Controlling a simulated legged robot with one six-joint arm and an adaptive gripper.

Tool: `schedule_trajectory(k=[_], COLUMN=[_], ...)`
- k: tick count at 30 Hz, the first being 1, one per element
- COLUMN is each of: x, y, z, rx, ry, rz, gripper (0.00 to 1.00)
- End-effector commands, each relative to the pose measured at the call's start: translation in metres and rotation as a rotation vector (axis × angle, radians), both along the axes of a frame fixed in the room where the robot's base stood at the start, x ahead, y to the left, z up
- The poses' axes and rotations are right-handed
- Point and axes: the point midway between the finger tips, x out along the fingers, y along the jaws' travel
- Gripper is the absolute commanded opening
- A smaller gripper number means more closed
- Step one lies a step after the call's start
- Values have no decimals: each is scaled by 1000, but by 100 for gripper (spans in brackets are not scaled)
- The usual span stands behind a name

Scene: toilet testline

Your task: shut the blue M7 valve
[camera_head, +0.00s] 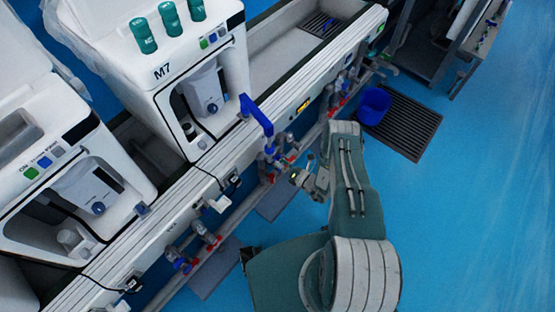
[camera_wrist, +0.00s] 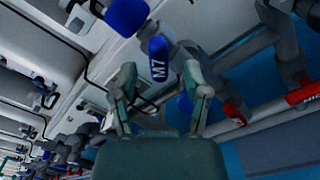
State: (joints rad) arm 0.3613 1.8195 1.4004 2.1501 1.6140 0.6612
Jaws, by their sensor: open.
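The blue M7 valve handle (camera_wrist: 158,58) shows in the wrist view, with white "M7" lettering on its face. It sits on a grey pipe fitting, just beyond the space between my fingertips. My gripper (camera_wrist: 160,78) is open, with one finger to each side of the handle's lower end; I cannot tell whether either touches it. In the head view my gripper (camera_head: 302,177) is beside the pipework below the white M7 machine (camera_head: 160,90). The valve handle is small there and hard to tell from the blue parts around it.
Pipes with red fittings (camera_wrist: 234,114) lie close at the right in the wrist view. A blue bucket (camera_head: 374,105) stands by a dark floor grate (camera_head: 410,127). The blue floor (camera_head: 470,220) is clear.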

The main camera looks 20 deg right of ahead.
Motion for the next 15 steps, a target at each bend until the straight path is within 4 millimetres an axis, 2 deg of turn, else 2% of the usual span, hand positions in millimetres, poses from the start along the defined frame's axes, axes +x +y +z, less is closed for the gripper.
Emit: schedule_trajectory(k=[6,15], x=[18,20], y=[12,13], z=[0,0], rx=[0,1], ry=[1,1], rz=[1,0], gripper=[60,60])
